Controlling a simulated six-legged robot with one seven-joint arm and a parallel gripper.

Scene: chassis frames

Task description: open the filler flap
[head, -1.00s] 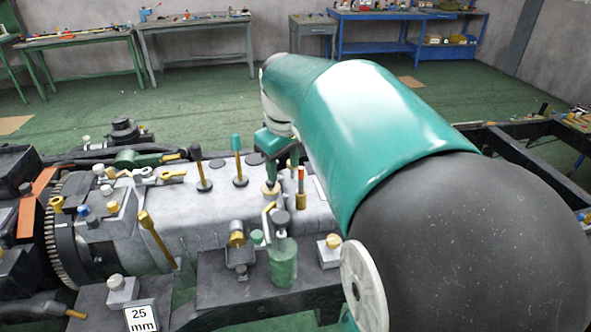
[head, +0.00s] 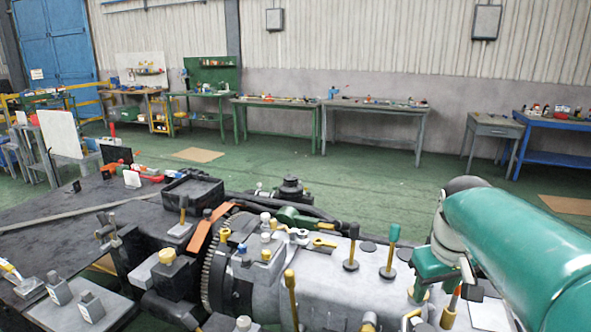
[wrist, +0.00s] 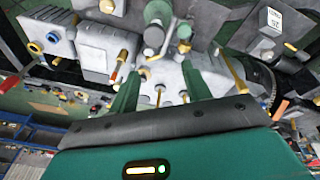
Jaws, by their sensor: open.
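My gripper (wrist: 160,84) shows in the wrist view as two green fingers spread apart, with nothing held between them. It points at the grey engine housing (wrist: 175,73), where several thin brass rods stand close to the fingers. In the head view my gripper (head: 432,270) is over the housing (head: 325,280) at the lower right, its tips partly hidden by fittings. I cannot tell which fitting is the filler flap. A green bottle-like part (wrist: 158,12) with a grey cap (wrist: 154,36) lies beyond the fingers in the wrist view.
In the head view, tall levers (head: 390,252) rise beside my gripper. A toothed ring (head: 216,265) is farther left. Green floor (head: 330,185) is open behind the engine.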

